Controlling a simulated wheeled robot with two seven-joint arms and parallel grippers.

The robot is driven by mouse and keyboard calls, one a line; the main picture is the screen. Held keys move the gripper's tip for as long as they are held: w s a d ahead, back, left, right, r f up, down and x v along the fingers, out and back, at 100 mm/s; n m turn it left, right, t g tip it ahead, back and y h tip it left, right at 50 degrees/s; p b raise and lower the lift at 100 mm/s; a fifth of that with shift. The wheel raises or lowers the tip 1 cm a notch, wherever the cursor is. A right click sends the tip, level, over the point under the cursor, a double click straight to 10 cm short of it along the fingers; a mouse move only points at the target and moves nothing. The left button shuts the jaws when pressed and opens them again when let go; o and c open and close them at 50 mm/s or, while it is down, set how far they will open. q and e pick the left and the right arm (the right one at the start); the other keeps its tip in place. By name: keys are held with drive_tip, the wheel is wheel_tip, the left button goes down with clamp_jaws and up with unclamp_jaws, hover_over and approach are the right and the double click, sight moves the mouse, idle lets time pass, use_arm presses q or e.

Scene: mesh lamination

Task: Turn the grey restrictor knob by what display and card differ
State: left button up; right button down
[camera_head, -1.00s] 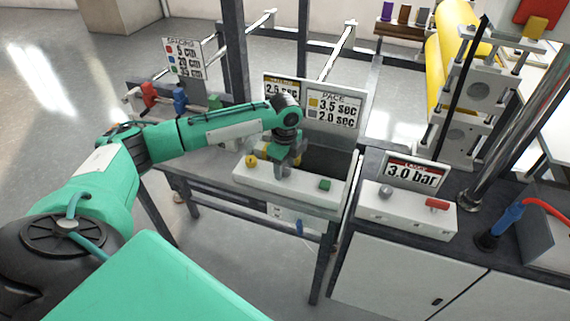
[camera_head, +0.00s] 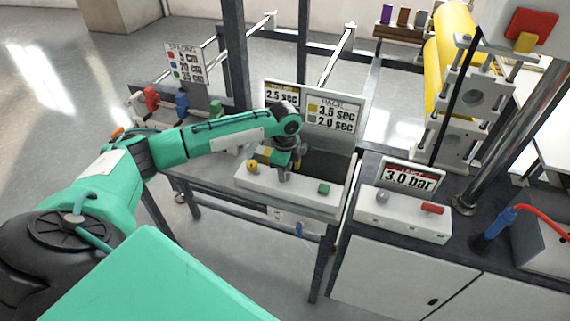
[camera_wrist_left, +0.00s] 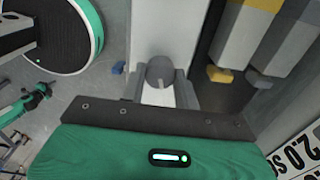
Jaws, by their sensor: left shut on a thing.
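My left gripper (camera_head: 284,174) reaches down onto the white control box (camera_head: 305,192) between a yellow piece (camera_head: 252,167) and a green piece (camera_head: 324,188). In the left wrist view its fingers are shut on the grey restrictor knob (camera_wrist_left: 160,70), which has a pale mark on its face. In the head view the gripper hides the knob. The display (camera_head: 282,96) behind the box reads 2.5 sec. My right gripper is not in view.
To the right, another white box (camera_head: 402,218) carries a grey knob (camera_head: 382,196) and a red handle (camera_head: 432,208) below a 3.0 bar display (camera_head: 411,177). A spacing card (camera_head: 186,63) stands at the left behind red, blue and green pieces. Yellow rollers (camera_head: 450,75) stand at the back right.

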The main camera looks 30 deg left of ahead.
use_arm(q)
drive_tip(key=n+p, duration=0.1)
drive_tip(key=p, duration=0.1)
drive_tip(key=n+p, duration=0.4)
drive_tip(key=shift+r+p, duration=0.25)
drive_tip(key=shift+p, duration=0.15)
drive_tip(key=shift+f+n+p, duration=0.2)
drive_tip(key=shift+n+p, duration=1.35)
drive_tip(key=shift+n, duration=0.15)
drive_tip(key=o, duration=1)
wheel_tip(320, 180, up, 14)
drive_tip(key=b, duration=0.3)
drive_tip(key=shift+f+b, duration=0.1)
drive_tip(key=shift+b, duration=0.3)
